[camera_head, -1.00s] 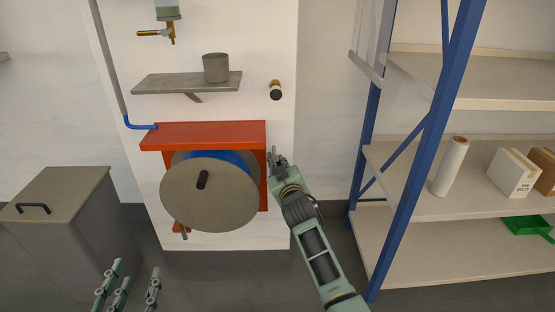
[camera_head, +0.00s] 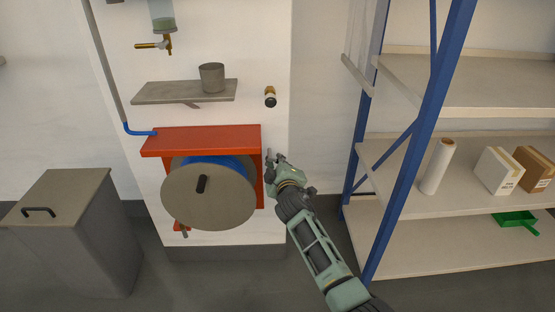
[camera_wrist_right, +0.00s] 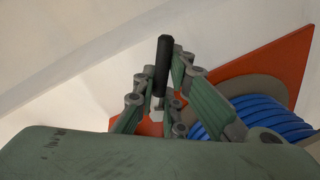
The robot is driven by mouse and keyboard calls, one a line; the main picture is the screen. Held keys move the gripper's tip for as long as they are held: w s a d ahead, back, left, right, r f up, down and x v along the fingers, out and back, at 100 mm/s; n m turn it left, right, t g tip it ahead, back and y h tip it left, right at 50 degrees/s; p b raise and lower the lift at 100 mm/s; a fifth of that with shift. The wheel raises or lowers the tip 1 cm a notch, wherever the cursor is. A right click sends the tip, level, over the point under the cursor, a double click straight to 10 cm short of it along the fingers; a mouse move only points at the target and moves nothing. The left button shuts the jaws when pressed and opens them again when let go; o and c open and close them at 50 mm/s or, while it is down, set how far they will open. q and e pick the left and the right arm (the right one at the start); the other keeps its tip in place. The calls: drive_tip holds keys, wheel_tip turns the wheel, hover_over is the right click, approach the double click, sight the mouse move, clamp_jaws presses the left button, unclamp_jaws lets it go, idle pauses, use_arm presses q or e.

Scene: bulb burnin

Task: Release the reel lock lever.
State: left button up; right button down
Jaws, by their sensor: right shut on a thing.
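The hose reel has a round grey-brown disc (camera_head: 208,195) with a black crank knob, a blue hose behind it, and a red bracket (camera_head: 200,140) on the white wall panel. The blue hose (camera_wrist_right: 268,122) shows large in the right wrist view. The lock lever (camera_wrist_right: 163,62) has a black grip and a pale metal base, and stands between the fingers of my right gripper. My right gripper (camera_head: 271,166) is at the right side of the red bracket, shut on the lever. In the head view the lever is mostly hidden by the fingers. My left gripper is out of view.
A blue-framed shelf rack (camera_head: 415,150) stands close to the right of my right arm. A grey lidded bin (camera_head: 75,235) stands at the left.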

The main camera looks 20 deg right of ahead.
drive_tip(key=shift+r+n, duration=0.25)
drive_tip(key=shift+n, duration=0.25)
drive_tip(key=n+p, duration=0.1)
drive_tip(key=r+n+h+p, duration=0.1)
drive_tip(key=n, duration=0.1)
drive_tip(key=shift+s+d+g, duration=0.1)
drive_tip(key=shift+d+g, duration=0.1)
drive_tip(key=shift+g, duration=0.1)
use_arm(q)
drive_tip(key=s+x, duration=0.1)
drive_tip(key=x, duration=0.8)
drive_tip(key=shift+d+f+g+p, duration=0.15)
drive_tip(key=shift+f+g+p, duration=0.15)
drive_tip(key=shift+p, duration=0.15)
use_arm(e)
drive_tip(key=shift+n+h, duration=0.3)
drive_tip(key=shift+n, duration=0.3)
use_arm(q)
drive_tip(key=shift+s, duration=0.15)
use_arm(e)
drive_tip(key=c, duration=1.8)
unclamp_jaws()
drive_tip(key=shift+r, duration=0.1)
drive_tip(key=v, duration=1.2)
